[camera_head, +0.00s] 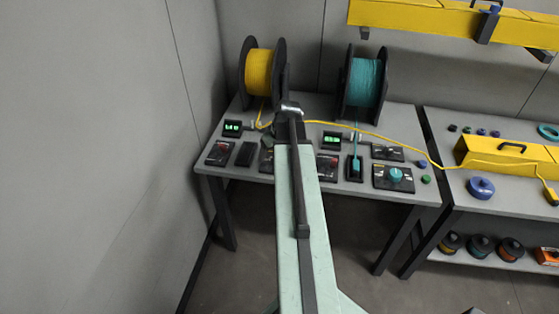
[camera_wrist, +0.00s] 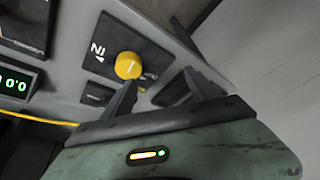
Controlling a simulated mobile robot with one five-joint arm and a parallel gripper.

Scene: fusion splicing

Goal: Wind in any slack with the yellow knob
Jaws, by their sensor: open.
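The yellow knob (camera_wrist: 129,66), a round cap with a pale line, sits on a dark panel (camera_wrist: 112,40) marked "IN" with arrows in the wrist view. My gripper (camera_wrist: 160,78) is open and empty, its two dark fingers pointing toward the panel. The knob is beyond the left fingertip, not between the fingers; the exact gap is unclear. In the head view my arm hides the knob. The yellow spool (camera_head: 258,72) stands at the back left of the bench. Its yellow line (camera_head: 385,138) runs right across the bench, curving, to a yellow case (camera_head: 505,152).
A teal spool (camera_head: 364,82) stands right of the yellow one. A teal knob (camera_head: 395,174) sits on a panel at the bench's right. Small green displays (camera_head: 232,128) and dark panels crowd the bench top (camera_head: 215,172). A wall rises close on the left.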

